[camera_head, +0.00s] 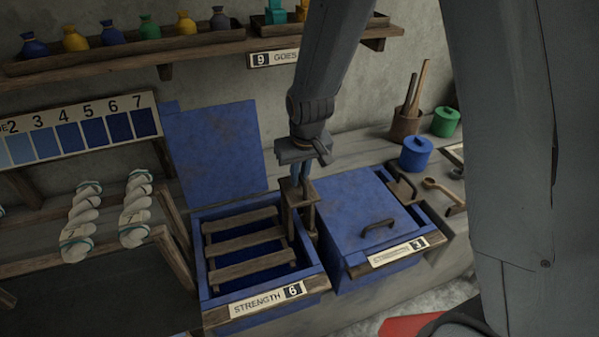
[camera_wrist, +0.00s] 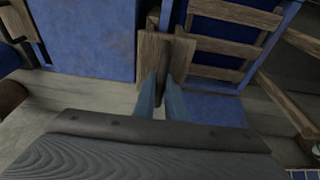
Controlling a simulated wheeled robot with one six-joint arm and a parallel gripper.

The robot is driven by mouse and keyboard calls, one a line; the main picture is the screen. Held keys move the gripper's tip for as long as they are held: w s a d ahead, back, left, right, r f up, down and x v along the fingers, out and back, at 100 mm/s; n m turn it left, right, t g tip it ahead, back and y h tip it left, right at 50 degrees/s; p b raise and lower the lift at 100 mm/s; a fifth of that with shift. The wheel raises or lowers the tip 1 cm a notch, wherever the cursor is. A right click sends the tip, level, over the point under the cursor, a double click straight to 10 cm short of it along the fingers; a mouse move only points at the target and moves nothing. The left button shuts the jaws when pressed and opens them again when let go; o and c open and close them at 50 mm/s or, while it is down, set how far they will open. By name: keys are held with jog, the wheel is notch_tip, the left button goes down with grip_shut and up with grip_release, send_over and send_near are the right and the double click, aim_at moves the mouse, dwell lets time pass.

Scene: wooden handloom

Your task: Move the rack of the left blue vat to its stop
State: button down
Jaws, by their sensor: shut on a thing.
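The left blue vat (camera_head: 209,277) stands open, its blue lid (camera_head: 215,155) raised upright behind it. Its rack of wooden slats (camera_head: 247,242) lies inside the opening; the slats also show at the top right of the wrist view (camera_wrist: 228,45). A wooden bracket with a dark upright bar (camera_wrist: 165,58) stands at the vat's right side, beside the slats. My gripper (camera_head: 302,186) points down at this bracket. In the wrist view its two blue-grey fingers (camera_wrist: 163,92) are shut on the bar, which looks like the rack's handle. The fingers partly hide the bar's lower end.
A second blue vat with a closed lid (camera_head: 350,205) and dark handle stands close on the right. A loaded shelf (camera_head: 125,58) runs above. Blue and green pots (camera_head: 416,155) stand at the back right.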

jog(key=s+b+x, duration=0.1)
jog(key=b+x, duration=0.2)
jog(key=x, duration=0.2)
jog(key=s+b+x, duration=0.1)
jog(key=b+x, duration=0.2)
jog(key=x, duration=0.2)
jog(key=s+d+f+b+x, duration=0.1)
jog(key=b+x, duration=0.2)
jog(key=x, duration=0.2)
jog(key=shift+s+f+b, duration=0.1)
jog(key=shift+s+b, duration=0.15)
jog(key=shift+b, duration=0.1)
jog(key=c, duration=0.6)
grip_release()
jog(key=shift+o, duration=0.2)
jog(key=w+p+v, duration=0.1)
jog(key=p+v, duration=0.6)
jog(key=shift+w+a, duration=0.2)
jog(key=shift+w, duration=0.15)
